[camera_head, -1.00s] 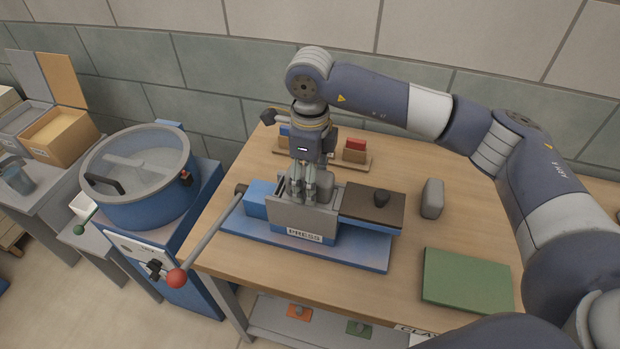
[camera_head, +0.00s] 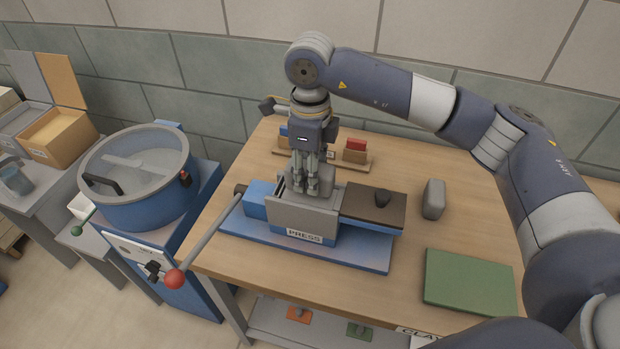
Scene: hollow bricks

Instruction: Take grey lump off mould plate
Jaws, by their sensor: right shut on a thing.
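The press (camera_head: 303,221) stands on the wooden bench with an open-topped grey chamber. A grey lump (camera_head: 326,189) shows at the top of the chamber. My right gripper (camera_head: 311,190) points straight down there and is shut on the grey lump, whose left side the fingers partly hide. The mould plate under it is hidden by the chamber walls and fingers, so I cannot tell whether the lump touches it. My left gripper is not in view.
Another grey block (camera_head: 433,199) and a green mat (camera_head: 469,281) lie to the right. A rack with red and blue blocks (camera_head: 354,152) stands behind. The press lever with a red ball (camera_head: 174,279) sticks out front left.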

